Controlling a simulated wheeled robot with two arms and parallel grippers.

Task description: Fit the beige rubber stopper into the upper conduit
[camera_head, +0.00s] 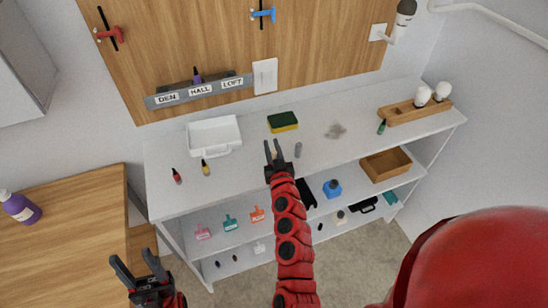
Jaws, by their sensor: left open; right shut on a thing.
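My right gripper (273,153) is over the white shelf top near the middle. It is shut on a small beige thing (274,153), likely the rubber stopper, which shows only as a sliver between the fingers. My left gripper (136,268) is open and empty at the lower left, in front of the shelf unit and beside the wooden table. A white pipe (492,15) runs along the wall at the upper right, well apart from both grippers. It may be the upper conduit; its openings cannot be made out.
On the shelf top (240,178) are a white tray (213,133), a sponge (283,121), a grey cylinder (298,150), small bottles and a wooden block (412,111) with white bulbs. A wall fixture (391,30) juts out above. A wooden table (70,240) stands left.

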